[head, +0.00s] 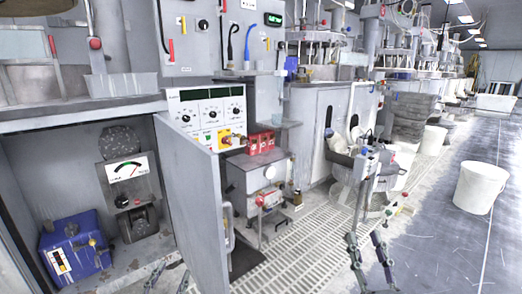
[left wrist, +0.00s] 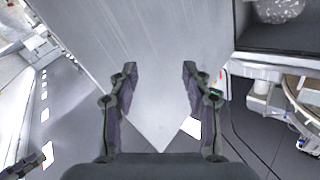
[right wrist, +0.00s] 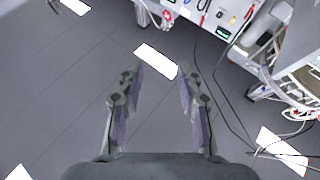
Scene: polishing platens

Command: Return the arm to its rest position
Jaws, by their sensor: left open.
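My left gripper (head: 169,274) shows only partly at the bottom edge of the head view, in front of the open cabinet and left of its grey door (head: 193,185). In the left wrist view my left gripper (left wrist: 158,78) is open, with nothing between its fingers and a large grey panel beyond them. My right gripper (head: 367,242) points up in the head view, over the floor right of the grating. In the right wrist view my right gripper (right wrist: 160,78) is open and empty. Most of both arms is out of the head view.
The cabinet door stands open towards me. Inside are a blue box (head: 75,245) and a gauge (head: 127,167). A grey machine with red parts (head: 258,180) stands right of the door. A white bucket (head: 480,187) stands on the right-hand floor, with clear aisle around it.

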